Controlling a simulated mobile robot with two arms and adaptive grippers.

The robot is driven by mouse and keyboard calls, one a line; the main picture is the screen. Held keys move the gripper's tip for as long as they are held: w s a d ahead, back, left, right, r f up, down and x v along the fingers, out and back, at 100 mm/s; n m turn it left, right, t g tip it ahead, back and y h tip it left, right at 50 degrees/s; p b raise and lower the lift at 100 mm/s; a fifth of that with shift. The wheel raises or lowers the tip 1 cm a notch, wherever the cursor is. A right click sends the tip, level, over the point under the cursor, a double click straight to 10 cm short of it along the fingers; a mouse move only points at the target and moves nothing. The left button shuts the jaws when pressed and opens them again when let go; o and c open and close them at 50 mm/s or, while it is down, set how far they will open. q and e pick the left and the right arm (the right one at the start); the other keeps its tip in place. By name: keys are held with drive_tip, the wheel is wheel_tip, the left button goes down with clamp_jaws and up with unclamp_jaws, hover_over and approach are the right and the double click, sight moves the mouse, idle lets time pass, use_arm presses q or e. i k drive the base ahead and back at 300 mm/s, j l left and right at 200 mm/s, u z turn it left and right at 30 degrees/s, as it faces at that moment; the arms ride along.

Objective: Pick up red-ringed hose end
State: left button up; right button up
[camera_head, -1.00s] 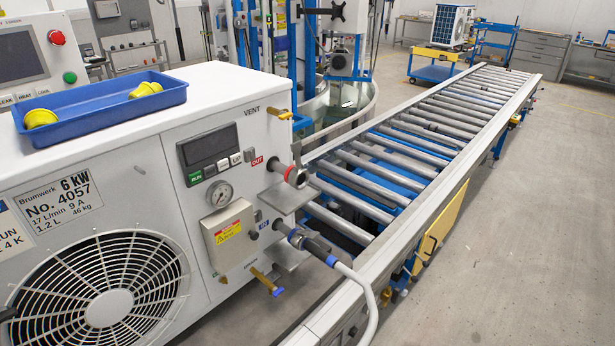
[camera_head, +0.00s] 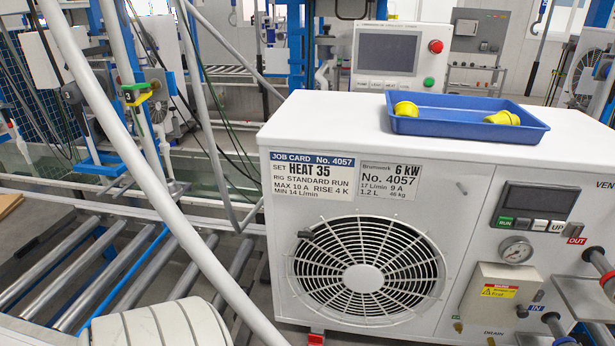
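A dark fitting with a red ring (camera_head: 607,277) shows at the right edge, beside the OUT label on the front of the white pump unit (camera_head: 460,215). The picture edge cuts it off, and I cannot tell whether it is a hose end or the unit's port. Below it, a dark fitting (camera_head: 553,322) with blue at its end sticks out near the IN label. A thick pale grey hose or tube (camera_head: 155,205) crosses the left foreground; its ends are out of view. No other red ring is clear to me. Neither of my grippers is in view.
A blue tray (camera_head: 455,128) with two yellow caps stands on the unit, with a control panel (camera_head: 387,52) behind. A roller conveyor (camera_head: 65,275) runs at lower left. Hanging cables and blue posts (camera_head: 120,45) crowd the back left.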

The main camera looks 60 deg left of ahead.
sight(175, 190)
drive_tip(key=k+l+u, duration=0.15)
drive_tip(key=u, duration=2.35)
